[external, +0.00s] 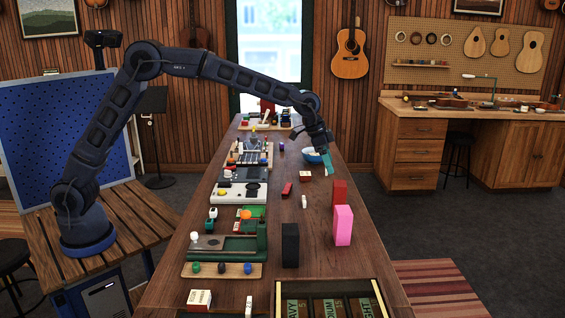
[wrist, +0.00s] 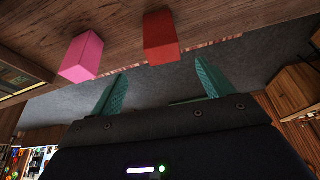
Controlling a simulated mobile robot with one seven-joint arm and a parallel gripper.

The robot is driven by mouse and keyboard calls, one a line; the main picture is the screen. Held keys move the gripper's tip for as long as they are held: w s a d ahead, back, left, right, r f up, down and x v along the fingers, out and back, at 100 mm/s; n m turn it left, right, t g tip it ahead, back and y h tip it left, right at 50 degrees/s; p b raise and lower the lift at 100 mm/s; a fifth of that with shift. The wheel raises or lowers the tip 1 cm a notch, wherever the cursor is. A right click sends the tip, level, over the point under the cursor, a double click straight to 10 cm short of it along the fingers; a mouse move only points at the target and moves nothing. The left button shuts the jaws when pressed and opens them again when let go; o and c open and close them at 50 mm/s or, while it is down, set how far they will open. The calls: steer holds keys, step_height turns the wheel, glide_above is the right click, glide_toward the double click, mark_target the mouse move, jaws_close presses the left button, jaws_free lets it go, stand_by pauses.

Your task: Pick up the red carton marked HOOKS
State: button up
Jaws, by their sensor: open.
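An upright plain red block (external: 339,191) stands near the table's right edge, and it also shows in the wrist view (wrist: 160,38). A smaller red box (external: 287,188) lies nearer the table's middle. A small red-and-white carton (external: 306,176) is just behind it. No HOOKS lettering is readable on any of them, so I cannot tell which is the marked carton. My gripper (external: 328,164) is open and empty, above the table's right side, beyond the upright red block. In the wrist view its teal fingers (wrist: 162,86) are spread apart, with nothing between them.
A pink block (external: 343,226) and a black block (external: 290,245) stand nearer the camera. A blue bowl (external: 311,156) is close beside my gripper. Fixtures and small items line the table's left side. A divided tray (external: 281,296) is at the near end.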

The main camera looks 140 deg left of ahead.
mark_target(339, 183)
steer(key=x, duration=1.1)
steer(key=shift+w+a, duration=0.1)
steer(key=shift+a, duration=0.2)
steer(key=shift+c, duration=0.4)
steer(key=shift+r, duration=0.1)
steer(key=c, duration=1.1)
